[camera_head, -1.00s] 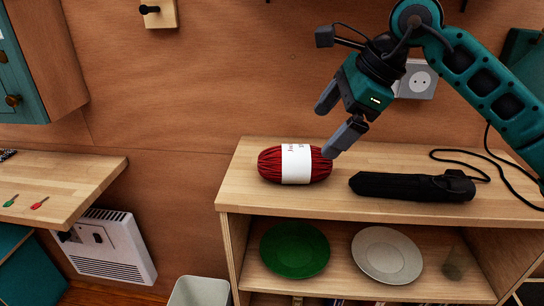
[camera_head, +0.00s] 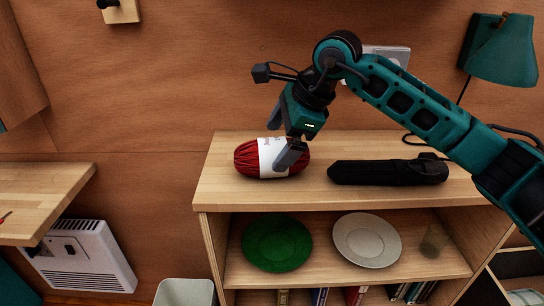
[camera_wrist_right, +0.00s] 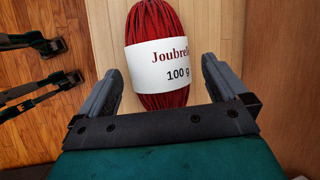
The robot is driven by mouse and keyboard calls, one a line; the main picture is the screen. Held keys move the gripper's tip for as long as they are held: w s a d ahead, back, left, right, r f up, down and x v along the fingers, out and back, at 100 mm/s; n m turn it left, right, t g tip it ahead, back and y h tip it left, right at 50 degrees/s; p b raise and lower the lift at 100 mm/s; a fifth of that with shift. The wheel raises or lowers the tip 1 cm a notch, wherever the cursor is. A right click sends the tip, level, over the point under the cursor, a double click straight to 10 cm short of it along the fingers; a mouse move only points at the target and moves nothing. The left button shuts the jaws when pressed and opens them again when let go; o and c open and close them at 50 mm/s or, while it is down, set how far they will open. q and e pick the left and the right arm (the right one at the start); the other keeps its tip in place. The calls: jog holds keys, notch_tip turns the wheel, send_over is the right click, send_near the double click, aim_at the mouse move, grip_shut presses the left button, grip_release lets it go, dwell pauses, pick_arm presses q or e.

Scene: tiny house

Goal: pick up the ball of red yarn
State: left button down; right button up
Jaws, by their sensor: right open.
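The ball of red yarn (camera_head: 246,158) lies on the wooden shelf top, with a white paper band around its middle. My right gripper (camera_head: 283,140) is open, its fingers pointing down at the yarn; the near finger overlaps the yarn's right part in the head view. In the right wrist view the yarn (camera_wrist_right: 158,98) lies ahead of and partly between the two open fingers (camera_wrist_right: 160,80), with wood showing on both sides of it. I cannot tell whether a finger touches it. My left gripper is not seen in the head view.
A black folded umbrella (camera_head: 385,172) lies right of the yarn on the shelf top (camera_head: 300,196). A green plate (camera_head: 277,243) and a pale plate (camera_head: 367,240) stand on the shelf below. A wall socket is behind my arm. A teal lamp (camera_head: 502,50) is at the upper right.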

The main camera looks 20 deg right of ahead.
jog(key=x, duration=0.4)
jog(key=shift+s+f, duration=0.1)
jog(key=shift+c, duration=0.2)
jog(key=c, duration=0.8)
